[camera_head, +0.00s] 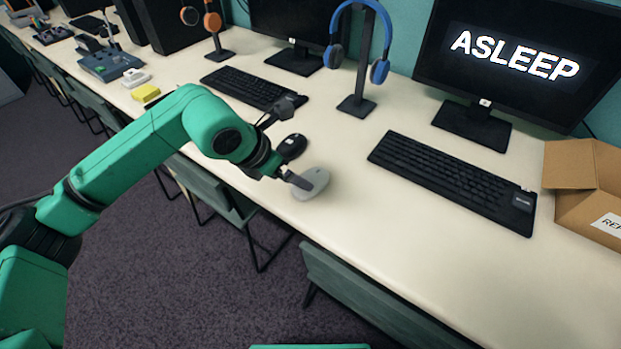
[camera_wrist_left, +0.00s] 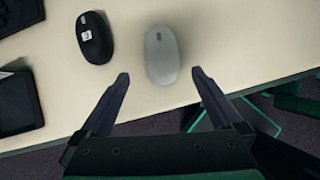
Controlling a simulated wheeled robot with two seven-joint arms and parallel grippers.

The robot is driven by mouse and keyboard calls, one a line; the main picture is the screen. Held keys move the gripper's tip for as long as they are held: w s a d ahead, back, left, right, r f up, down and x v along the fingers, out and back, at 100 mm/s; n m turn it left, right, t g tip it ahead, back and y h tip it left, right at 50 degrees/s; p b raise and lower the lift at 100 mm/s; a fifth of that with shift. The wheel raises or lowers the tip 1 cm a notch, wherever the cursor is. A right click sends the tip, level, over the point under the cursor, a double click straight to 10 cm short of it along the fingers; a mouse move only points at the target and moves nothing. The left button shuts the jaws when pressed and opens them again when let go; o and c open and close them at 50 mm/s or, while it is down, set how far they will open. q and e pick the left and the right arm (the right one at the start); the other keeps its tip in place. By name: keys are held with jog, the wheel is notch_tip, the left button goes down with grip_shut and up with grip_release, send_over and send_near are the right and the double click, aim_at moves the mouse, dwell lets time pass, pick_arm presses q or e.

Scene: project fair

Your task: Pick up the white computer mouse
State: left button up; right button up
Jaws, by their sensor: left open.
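The white computer mouse (camera_head: 311,184) lies on the table near its front edge in the head view. It also shows in the left wrist view (camera_wrist_left: 161,55), just beyond and between the fingertips. My left gripper (camera_head: 290,142) is open, with its fingers near the mouse; it also shows in the wrist view (camera_wrist_left: 160,75). Nothing is between its fingers but the near end of the mouse. A black mouse (camera_head: 292,146) lies beside the white one, to its left in the wrist view (camera_wrist_left: 95,38). My right gripper is not in view.
The long table (camera_head: 340,220) has a black keyboard (camera_head: 253,87) behind the mice and another keyboard (camera_head: 455,182) to the right. A headphone stand (camera_head: 357,103) stands farther back. A cardboard box (camera_head: 580,165) is at the right. Chairs (camera_head: 375,300) stand along the front edge.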

aim_at(307, 179)
pick_arm(q)
jog(key=x, duration=0.7)
jog(key=shift+s+d+p, duration=0.1)
jog(key=shift+d+p, duration=0.15)
jog(key=shift+p, duration=0.05)
jog(key=shift+f, duration=0.2)
jog(key=shift+c, duration=0.3)
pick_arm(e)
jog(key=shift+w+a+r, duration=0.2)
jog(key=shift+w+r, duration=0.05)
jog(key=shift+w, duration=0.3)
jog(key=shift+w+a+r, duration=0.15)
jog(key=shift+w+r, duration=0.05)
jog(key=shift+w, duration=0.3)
pick_arm(q)
jog(key=c, duration=1.3)
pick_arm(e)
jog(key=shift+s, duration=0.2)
